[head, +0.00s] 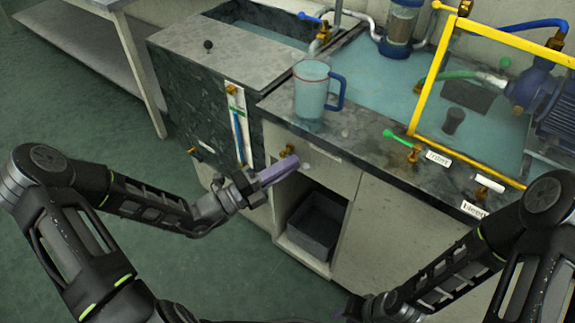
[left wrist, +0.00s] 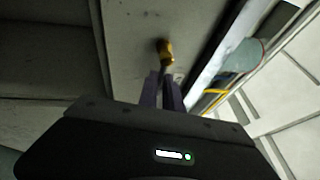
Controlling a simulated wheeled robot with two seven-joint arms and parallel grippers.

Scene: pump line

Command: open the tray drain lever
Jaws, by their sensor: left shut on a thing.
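A brass drain valve (head: 288,151) sits on the cabinet front below the worktop edge. It also shows in the left wrist view (left wrist: 166,50), just beyond my fingertips. My left gripper (head: 284,168) has its purple fingers right at this valve. In the left wrist view the fingers (left wrist: 162,92) are shut on the lever, which mostly hides between them. A small pale end (head: 306,167) shows beside the fingertips. I cannot tell the lever's exact angle. My right gripper (head: 350,305) shows only as a bit of purple at the bottom edge, mostly hidden by its arm.
A clear jug (head: 312,92) with a blue handle stands on the worktop near its edge. A grey bin (head: 317,222) sits in the open cabinet below the valve. A green lever (head: 397,138), a yellow frame (head: 424,98) and a blue pump (head: 556,100) stand to the right.

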